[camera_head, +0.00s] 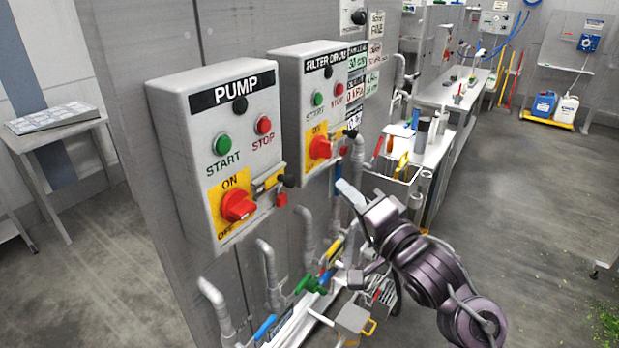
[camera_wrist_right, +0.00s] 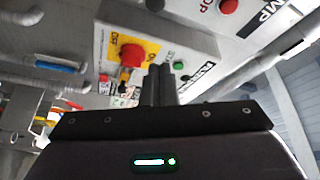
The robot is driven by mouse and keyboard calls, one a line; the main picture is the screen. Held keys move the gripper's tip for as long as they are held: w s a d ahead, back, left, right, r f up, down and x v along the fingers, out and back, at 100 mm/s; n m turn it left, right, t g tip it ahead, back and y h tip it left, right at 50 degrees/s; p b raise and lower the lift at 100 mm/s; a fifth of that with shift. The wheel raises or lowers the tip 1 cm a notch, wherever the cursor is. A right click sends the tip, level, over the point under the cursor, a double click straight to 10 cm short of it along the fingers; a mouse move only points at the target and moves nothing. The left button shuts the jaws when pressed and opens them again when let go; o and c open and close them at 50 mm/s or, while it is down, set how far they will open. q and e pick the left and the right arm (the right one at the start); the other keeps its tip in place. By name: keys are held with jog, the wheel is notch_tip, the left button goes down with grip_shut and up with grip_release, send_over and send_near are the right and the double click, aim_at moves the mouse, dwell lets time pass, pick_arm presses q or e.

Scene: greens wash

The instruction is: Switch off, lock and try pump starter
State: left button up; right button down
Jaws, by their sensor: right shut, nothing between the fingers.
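The pump starter (camera_head: 185,130) is a grey wall box labelled PUMP, with a green START button (camera_head: 222,144), a red STOP button (camera_head: 263,125) and a red rotary switch (camera_head: 238,205) on a yellow ON/OFF plate. I cannot tell the switch's exact setting. A yellow-black strip (camera_head: 268,183) and a small red part (camera_head: 282,200) sit beside it. My right gripper (camera_head: 349,194) is shut and empty, right of the pump box and below the filter drum box. In the right wrist view its fingers (camera_wrist_right: 165,84) show before a red switch (camera_wrist_right: 132,55). My left gripper is out of view.
A similar FILTER DRUM starter (camera_head: 290,85) hangs to the right of the pump box. Pipes, a green valve handle (camera_head: 311,285) and a grey block with a yellow loop (camera_head: 353,320) lie below. A workbench (camera_head: 440,140) runs behind; floor at right is open.

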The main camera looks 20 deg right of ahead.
jog(key=p+x, duration=0.4)
jog(key=x, duration=0.6)
jog(key=s+a+f, duration=0.1)
jog(key=s+a+f+p, duration=0.1)
jog(key=shift+a, duration=0.35)
